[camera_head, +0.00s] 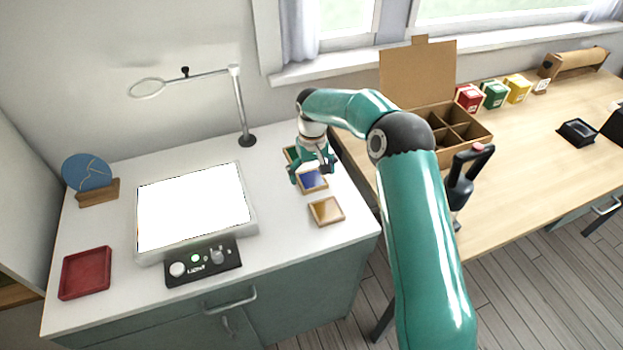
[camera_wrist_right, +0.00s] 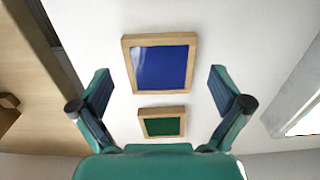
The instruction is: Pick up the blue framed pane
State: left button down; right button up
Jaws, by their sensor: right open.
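The blue framed pane (camera_head: 312,181) is a blue square in a light wood frame, lying flat on the white cabinet top. In the right wrist view the blue pane (camera_wrist_right: 160,65) lies ahead of and between the open fingers, apart from both. My right gripper (camera_head: 313,176) is open and empty above the pane and partly covers it in the head view. It also shows in the right wrist view (camera_wrist_right: 160,92). My left gripper is in neither view.
A green framed pane (camera_wrist_right: 162,122) lies beside the blue one, and an amber pane (camera_head: 326,211) lies nearer the front. A bright light panel (camera_head: 250,228) is to the left. A divided cardboard box (camera_head: 468,143) stands on the wooden table to the right.

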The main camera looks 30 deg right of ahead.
jog(key=shift+f, duration=0.7)
jog(key=c, duration=1.2)
jog(key=shift+r, duration=0.2)
